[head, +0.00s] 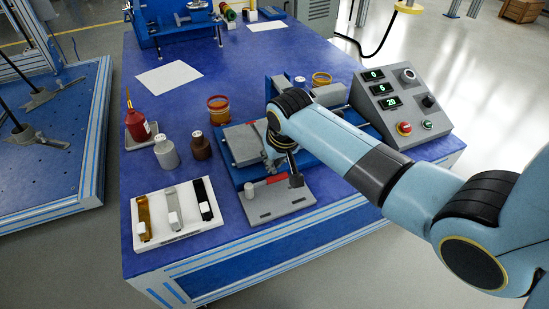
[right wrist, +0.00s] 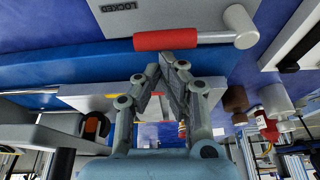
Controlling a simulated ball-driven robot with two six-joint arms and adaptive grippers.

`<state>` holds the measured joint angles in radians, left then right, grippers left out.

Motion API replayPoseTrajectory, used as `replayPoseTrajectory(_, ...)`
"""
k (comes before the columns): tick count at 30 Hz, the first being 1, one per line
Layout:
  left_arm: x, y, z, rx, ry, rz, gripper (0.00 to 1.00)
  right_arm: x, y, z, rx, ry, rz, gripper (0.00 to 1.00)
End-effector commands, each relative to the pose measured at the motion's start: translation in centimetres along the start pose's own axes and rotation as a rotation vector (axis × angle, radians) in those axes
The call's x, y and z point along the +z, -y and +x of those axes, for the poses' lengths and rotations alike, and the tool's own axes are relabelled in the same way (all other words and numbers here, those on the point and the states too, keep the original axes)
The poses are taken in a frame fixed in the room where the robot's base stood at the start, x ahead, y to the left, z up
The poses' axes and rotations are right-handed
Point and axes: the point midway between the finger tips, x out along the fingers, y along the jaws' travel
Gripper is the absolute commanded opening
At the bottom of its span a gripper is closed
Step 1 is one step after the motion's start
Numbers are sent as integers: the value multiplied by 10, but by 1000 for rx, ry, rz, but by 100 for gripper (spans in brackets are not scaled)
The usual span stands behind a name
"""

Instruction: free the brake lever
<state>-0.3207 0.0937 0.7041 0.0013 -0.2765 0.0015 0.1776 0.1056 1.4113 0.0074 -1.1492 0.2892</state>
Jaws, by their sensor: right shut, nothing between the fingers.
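The brake lever (head: 275,180) has a red grip and a pale round hub (head: 250,190). It lies across the back of a grey plate (head: 280,206) at the bench's front edge. In the right wrist view the lever's red grip (right wrist: 165,40) is close, beside the word LOCKED on the plate (right wrist: 170,14). My right gripper (head: 271,166) is over the far side of the lever; its fingers (right wrist: 166,62) are shut and empty, with tips at the edge of the red grip. I cannot tell whether they touch it. My left gripper is out of view.
A grey control box (head: 405,106) with a red button stands right. A white tray (head: 180,235) with three small coloured items lies left of the plate. Behind it stand a grey bottle (head: 167,152), a brown bottle (head: 201,147) and a red bottle (head: 137,126). The bench is clear around a paper sheet (head: 169,77).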

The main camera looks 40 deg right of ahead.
Motion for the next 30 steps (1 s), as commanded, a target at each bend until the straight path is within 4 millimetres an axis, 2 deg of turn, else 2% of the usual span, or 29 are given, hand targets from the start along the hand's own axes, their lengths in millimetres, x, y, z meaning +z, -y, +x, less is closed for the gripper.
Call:
replayPoseTrajectory(10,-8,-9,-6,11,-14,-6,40,3,-2,-3,18,0,47,0)
replayPoseTrajectory(17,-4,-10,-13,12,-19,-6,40,7,-2,-5,34,0,94,0)
replayPoseTrajectory(24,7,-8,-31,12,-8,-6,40,16,-4,-11,78,1,213,0)
replayPoseTrajectory(30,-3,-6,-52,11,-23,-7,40,30,-5,-17,140,1,380,0)
